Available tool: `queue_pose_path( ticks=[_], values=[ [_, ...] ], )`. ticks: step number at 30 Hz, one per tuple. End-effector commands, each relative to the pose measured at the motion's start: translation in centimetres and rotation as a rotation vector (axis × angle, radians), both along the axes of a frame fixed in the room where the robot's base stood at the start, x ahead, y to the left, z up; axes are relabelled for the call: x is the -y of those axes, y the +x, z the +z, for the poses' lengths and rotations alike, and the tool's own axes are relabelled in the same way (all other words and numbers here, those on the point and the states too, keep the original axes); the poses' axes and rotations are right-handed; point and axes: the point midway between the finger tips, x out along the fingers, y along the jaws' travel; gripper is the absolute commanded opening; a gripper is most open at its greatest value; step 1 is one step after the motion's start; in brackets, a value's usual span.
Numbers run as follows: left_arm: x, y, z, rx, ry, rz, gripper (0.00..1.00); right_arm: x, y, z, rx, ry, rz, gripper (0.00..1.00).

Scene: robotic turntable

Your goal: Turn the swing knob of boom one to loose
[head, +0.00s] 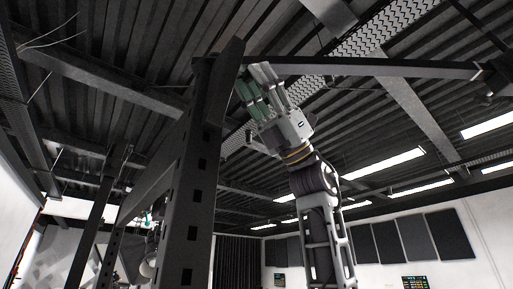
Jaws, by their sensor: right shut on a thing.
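A dark upright post (190,180) with square holes rises in the middle left of the head view. A long dark boom (390,68) runs right from near its top. My right gripper (259,82) reaches up from below to the joint of post and boom. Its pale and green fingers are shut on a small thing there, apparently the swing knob. The fingers hide that thing, so its shape and setting cannot be read. I cannot tell which boom this is by any label. My left gripper is not in view.
A second, thinner dark post (95,220) stands at the left. A small green part (147,218) and a rounded grey fixture (148,266) show behind the main post. Dark panels (410,240) hang on the far wall. Space right of my right arm, under the boom, looks clear.

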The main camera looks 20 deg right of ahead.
Motion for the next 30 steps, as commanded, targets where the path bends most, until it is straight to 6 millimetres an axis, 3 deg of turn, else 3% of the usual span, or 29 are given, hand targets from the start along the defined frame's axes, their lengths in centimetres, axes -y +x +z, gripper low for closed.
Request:
queue_pose_path(
  ticks=[15,16,21,30],
  values=[
    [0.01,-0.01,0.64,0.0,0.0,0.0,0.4,0.1,0.12,0.09,0.034,0.018,-0.001,0.11],
    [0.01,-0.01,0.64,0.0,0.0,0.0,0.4,0.09,0.12,0.09,0.034,0.018,-0.001,0.36],
    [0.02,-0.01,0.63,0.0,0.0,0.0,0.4,0.07,0.11,0.07,0.034,0.017,0.0,0.58],
    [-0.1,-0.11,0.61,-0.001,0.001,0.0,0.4,0.04,0.09,0.04,0.035,0.015,0.0,0.58]
  ],
)
